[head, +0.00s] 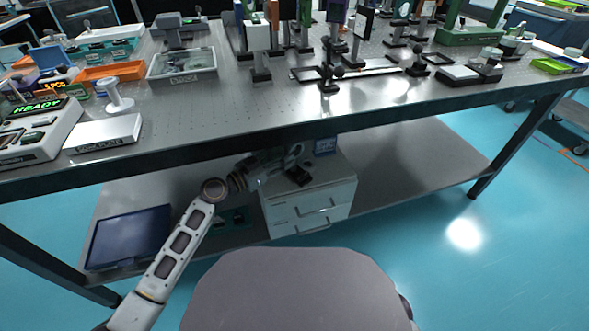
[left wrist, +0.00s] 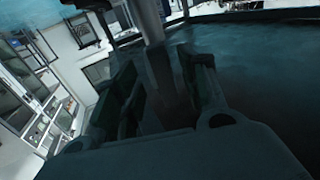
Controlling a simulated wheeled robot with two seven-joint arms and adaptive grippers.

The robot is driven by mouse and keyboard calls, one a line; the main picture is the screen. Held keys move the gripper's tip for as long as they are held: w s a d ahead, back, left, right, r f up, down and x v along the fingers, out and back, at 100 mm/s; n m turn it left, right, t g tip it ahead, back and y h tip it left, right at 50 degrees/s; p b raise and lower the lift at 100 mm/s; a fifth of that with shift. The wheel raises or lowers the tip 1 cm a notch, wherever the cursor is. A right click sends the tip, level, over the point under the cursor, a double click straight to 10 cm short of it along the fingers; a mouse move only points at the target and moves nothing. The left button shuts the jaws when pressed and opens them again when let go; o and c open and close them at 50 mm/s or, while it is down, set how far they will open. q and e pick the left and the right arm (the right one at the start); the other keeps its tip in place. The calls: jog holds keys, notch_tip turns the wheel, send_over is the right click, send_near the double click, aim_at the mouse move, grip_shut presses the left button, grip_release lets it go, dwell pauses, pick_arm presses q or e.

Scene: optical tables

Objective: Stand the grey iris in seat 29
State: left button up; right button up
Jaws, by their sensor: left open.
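My left gripper (head: 291,157) is open below the table top, just above a white drawer cabinet (head: 312,199). A small black block-like base (head: 299,176) sits on the cabinet beside it. In the left wrist view the open fingers (left wrist: 158,72) stand on either side of a grey post (left wrist: 151,25), with dark gaps beside it. The post's top and foot are unclear there. I cannot tell for sure whether this post and base are the grey iris. No seat number is legible, so I cannot pick out seat 29. My right gripper is not in view.
The optical table (head: 230,112) has its front edge above my left forearm.

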aim_at(293, 150)
pick_arm(q)
jog(key=shift+w, duration=0.1)
dwell(0.3)
jog(key=shift+f+b+x, duration=0.15)
jog(key=shift+x, duration=0.55)
jog(key=shift+f+b+x, duration=0.1)
jog(key=shift+b+x, duration=0.05)
jog(key=shift+x, duration=1.7)
jog(key=shift+w+a, duration=0.1)
grip_shut()
